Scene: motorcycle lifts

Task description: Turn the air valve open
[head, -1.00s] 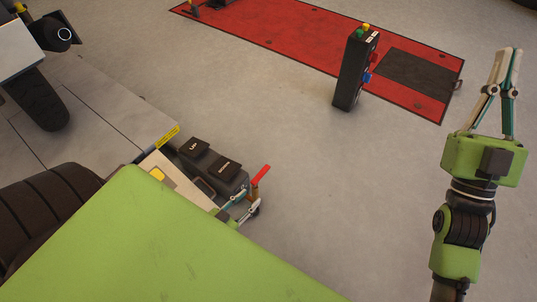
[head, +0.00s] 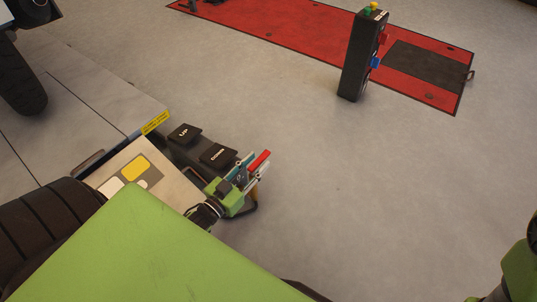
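The air valve shows as a red lever (head: 260,160) on a brass-coloured body (head: 254,194), beside the black pedal unit at the end of the grey lift. My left gripper (head: 251,167) is at the valve, its fingers parted, one on each side of the red lever. The fingers look open around it; I cannot tell whether either touches it. The gripper's body hides part of the valve's base. My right gripper is out of view; only a piece of my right arm shows at the lower right edge.
The pedal unit has an UP pedal (head: 184,133) and a DOWN pedal (head: 217,154). A motorcycle tyre (head: 20,80) stands on the grey lift (head: 85,85). A black control post (head: 360,60) stands before a red lift (head: 300,28). The floor between is clear.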

